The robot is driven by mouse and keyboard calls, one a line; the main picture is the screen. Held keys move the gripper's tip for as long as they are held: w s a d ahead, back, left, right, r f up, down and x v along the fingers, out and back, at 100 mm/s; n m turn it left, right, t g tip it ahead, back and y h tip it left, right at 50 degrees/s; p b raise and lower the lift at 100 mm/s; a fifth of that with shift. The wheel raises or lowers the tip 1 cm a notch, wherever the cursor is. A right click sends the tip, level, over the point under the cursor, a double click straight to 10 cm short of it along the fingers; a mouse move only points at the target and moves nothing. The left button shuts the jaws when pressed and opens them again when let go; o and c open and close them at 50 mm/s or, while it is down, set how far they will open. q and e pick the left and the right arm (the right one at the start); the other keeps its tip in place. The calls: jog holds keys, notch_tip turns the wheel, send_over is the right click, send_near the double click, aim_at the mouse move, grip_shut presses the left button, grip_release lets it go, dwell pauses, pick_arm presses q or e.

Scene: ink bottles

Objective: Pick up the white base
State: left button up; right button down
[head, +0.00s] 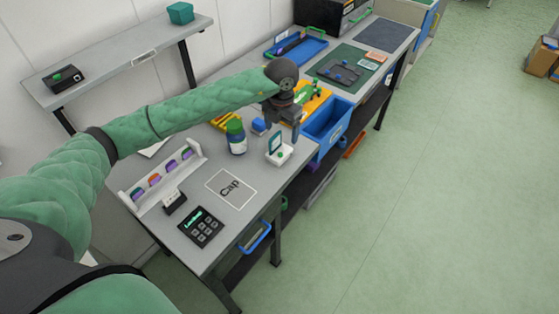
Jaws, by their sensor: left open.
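The white base (284,158) stands on the grey table near its right edge, with a small upright green-framed piece on it. My left gripper (282,134) points down just above and behind the base, open and empty, its fingers apart. I cannot tell whether a finger touches the upright piece. A dark blue bottle with a green top (236,144) stands to the left of the base. My right gripper is not in view.
A blue bin (327,124) is right of the gripper. A yellow piece and small blue block are behind.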

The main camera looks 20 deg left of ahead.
aim_at(279, 152)
pick_arm(q)
jog(key=shift+w+f, duration=0.1)
jog(key=shift+f, duration=0.85)
jog(key=shift+f+p, duration=0.7)
jog(key=shift+f, duration=0.35)
jog(key=f+p, duration=0.3)
jog(key=f, duration=0.1)
jog(key=shift+s+a, duration=0.3)
jog(key=shift+s, duration=0.1)
jog(key=shift+f, duration=0.45)
jog(key=c, duration=1.1)
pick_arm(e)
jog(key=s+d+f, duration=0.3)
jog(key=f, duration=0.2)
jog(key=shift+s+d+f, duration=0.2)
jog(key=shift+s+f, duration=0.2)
